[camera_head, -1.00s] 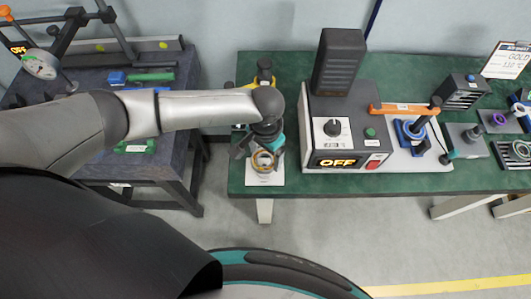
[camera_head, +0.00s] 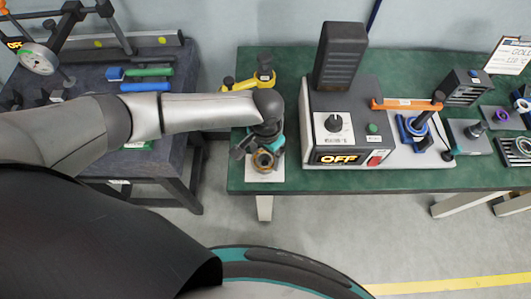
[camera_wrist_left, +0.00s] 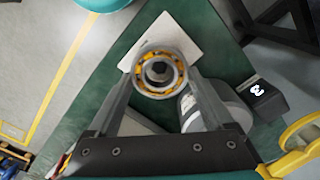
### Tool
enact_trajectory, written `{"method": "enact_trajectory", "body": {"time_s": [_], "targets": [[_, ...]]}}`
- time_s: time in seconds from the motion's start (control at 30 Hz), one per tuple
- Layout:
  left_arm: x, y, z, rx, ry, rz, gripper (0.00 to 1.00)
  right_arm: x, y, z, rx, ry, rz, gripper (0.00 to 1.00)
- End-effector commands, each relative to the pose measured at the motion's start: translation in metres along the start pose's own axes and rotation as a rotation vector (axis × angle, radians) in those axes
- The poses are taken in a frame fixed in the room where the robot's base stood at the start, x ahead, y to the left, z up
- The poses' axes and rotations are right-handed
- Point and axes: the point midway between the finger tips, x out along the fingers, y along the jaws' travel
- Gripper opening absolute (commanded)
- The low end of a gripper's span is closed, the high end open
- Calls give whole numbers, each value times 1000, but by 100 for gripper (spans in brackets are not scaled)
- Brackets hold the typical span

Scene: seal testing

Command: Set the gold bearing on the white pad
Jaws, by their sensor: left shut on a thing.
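The gold bearing (camera_wrist_left: 151,55) is a ring with gold-coloured parts and a dark centre; it also shows in the head view (camera_head: 262,161). My left gripper (camera_wrist_left: 160,78) is shut on it, with one finger at each side. In the head view my left gripper (camera_head: 264,155) points down at the near left of the green table. The white pad (camera_head: 265,176) lies under the bearing at the table's front edge and shows behind it in the wrist view (camera_wrist_left: 185,38). I cannot tell whether the bearing touches the pad. My right gripper is not in view.
A grey machine (camera_head: 345,125) with an OFF display stands right of the pad. A yellow tool (camera_head: 262,78) stands behind the gripper. A blue fixture (camera_head: 412,132) with an orange arm is farther right. A dark side table (camera_head: 185,140) stands left.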

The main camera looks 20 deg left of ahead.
Motion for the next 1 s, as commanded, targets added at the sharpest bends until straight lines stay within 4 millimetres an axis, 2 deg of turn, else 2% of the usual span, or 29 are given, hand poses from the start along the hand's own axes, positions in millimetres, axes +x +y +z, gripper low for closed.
{"method": "enact_trajectory", "body": {"time_s": [0.87,0.9,1.0], "targets": [[10,0,0,0,1,1,9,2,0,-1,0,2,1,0],[10,0,0,0,1,1,90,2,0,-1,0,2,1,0],[10,0,0,0,1,1,100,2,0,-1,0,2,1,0]]}}
